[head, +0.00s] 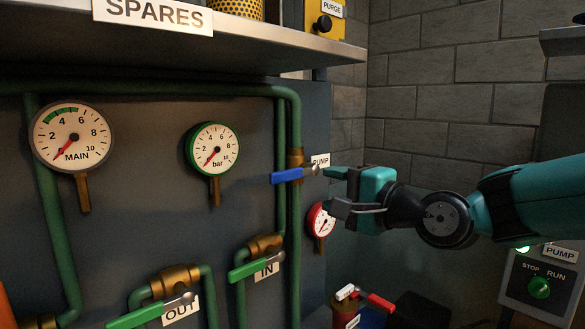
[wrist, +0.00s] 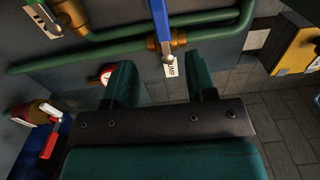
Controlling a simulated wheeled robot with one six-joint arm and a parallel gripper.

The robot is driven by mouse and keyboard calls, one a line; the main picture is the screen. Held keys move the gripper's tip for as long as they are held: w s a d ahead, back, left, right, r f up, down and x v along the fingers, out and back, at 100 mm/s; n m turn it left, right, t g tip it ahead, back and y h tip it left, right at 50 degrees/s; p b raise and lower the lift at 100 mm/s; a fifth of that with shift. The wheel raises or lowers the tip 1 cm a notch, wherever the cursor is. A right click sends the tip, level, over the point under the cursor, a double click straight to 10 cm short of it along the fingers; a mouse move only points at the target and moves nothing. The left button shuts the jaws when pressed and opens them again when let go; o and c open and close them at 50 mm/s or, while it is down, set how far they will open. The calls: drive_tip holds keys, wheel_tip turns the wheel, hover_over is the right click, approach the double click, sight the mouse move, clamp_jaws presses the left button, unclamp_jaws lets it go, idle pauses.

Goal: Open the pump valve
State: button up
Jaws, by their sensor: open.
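The pump valve has a blue lever (head: 288,176) and a brass body (head: 296,157) on a vertical green pipe. The lever lies crosswise to that pipe, its blue grip pointing left, beside a PUMP label (head: 320,160). My gripper (head: 334,189) is open and empty, just right of the lever's bare metal pivot end. In the wrist view the blue lever (wrist: 160,17) and brass body (wrist: 158,43) lie beyond the open jaws (wrist: 163,80), lined up with the gap between them. I see no contact with the lever.
A red-rimmed gauge (head: 320,220) sits just below and left of my gripper. The IN valve (head: 256,266) and OUT valve (head: 150,310) have green levers lower left. The SPARES shelf (head: 240,45) overhangs above. A yellow PURGE box (head: 325,20) stands on it.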

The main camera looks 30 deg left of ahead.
sight(289, 177)
drive_tip(key=p+x, duration=0.4)
drive_tip(key=x, duration=0.6)
drive_tip(key=shift+w+a, duration=0.15)
drive_tip(key=shift+a, duration=0.25)
drive_tip(key=shift+f, duration=0.1)
clamp_jaws()
